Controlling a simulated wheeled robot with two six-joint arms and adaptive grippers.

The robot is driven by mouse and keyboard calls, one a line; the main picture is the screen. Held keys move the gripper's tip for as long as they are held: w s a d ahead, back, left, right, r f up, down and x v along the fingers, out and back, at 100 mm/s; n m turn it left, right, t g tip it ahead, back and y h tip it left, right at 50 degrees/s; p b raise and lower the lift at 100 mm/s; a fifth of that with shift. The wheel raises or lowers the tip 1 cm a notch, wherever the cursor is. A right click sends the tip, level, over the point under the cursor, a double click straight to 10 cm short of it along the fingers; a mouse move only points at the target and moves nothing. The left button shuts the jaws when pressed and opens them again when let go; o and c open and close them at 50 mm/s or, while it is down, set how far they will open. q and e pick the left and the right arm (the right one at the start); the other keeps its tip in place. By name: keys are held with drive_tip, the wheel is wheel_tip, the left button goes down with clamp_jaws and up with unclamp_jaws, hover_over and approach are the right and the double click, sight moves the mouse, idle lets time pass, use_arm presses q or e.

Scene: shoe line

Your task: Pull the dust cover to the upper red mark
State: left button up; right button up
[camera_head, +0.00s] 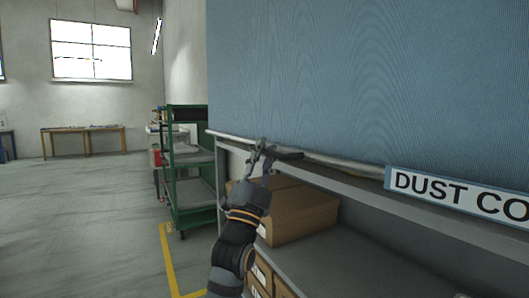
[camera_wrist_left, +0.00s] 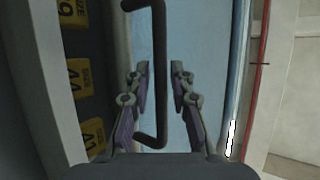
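The blue dust cover (camera_head: 370,75) hangs across the front of the shelf rack, with a pale bar (camera_head: 345,166) along its lower edge. A "DUST CO..." label (camera_head: 455,193) is near that edge, cut off at the right. My left gripper (camera_head: 264,146) is at the dark handle (camera_head: 288,155) on the lower edge. In the left wrist view, the black bracket-shaped handle (camera_wrist_left: 159,75) runs between the fingers of my left gripper (camera_wrist_left: 161,78), with gaps on both sides. A red strip (camera_wrist_left: 261,75) shows at the right there; I cannot tell whether it is the mark. My right gripper is out of view.
Cardboard boxes (camera_head: 298,215) sit on the rack shelves under the cover. Yellow size labels (camera_wrist_left: 73,12) show in the wrist view. A green cart (camera_head: 190,160) stands left of the rack. The floor (camera_head: 80,215) further left is clear, with a yellow line (camera_head: 170,262).

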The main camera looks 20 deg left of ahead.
use_arm(q)
drive_tip(key=v, duration=0.7)
